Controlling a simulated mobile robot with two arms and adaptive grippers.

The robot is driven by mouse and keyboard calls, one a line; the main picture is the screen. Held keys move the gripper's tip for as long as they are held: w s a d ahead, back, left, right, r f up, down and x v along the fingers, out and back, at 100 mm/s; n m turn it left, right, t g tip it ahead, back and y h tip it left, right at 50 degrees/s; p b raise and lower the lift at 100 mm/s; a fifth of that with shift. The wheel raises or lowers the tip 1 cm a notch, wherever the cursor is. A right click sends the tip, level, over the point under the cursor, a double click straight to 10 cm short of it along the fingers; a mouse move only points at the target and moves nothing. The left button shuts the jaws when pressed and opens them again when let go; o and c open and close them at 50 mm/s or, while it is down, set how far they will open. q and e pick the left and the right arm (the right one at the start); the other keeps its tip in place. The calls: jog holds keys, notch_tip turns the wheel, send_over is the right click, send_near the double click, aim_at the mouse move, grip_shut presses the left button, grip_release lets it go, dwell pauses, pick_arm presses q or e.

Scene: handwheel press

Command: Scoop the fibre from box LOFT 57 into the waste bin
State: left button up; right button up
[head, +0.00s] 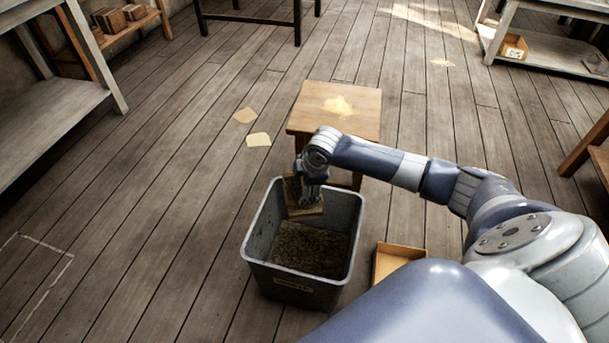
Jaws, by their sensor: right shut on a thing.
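A grey bin (251,262) with a small label too small to read stands on the floor, brown fibre-like stuff (308,248) inside it. My right gripper (311,192) is over the far rim of the bin, shut on a brown wooden scoop-like thing (305,211). The scoop hangs at the bin's mouth; I cannot tell whether it holds fibre. An orange-tan open box (400,251) lies on the floor right of the bin, partly hidden by my body; no marking reads on it. No box marked LOFT 57 can be made out. My left gripper is out of view.
A wooden stool (364,120) with a pale yellow patch on top stands just behind the bin. Pale sheets (258,140) lie on the floor. Shelves stand left (55,125) and far right (540,55), with a small orange box (515,46). Floor left of the bin is clear.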

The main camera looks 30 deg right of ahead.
jog(key=shift+s+f, duration=0.1)
jog(key=shift+s, duration=0.05)
jog(key=shift+s+a+t+p, duration=0.3)
jog(key=shift+s+t+p, duration=0.1)
jog(key=shift+t+p, duration=0.15)
jog(key=shift+s, duration=0.25)
jog(key=shift+s+a+t+h+p, duration=0.3)
jog(key=shift+s+a+t+h, duration=0.1)
jog(key=shift+s+t, duration=0.2)
jog(key=shift+s+a+r+t+h, duration=0.2)
jog(key=shift+s+t+h, duration=0.1)
jog(key=shift+s+t, duration=0.15)
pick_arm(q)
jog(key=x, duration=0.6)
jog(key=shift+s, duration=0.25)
pick_arm(e)
jog(key=shift+w, duration=0.1)
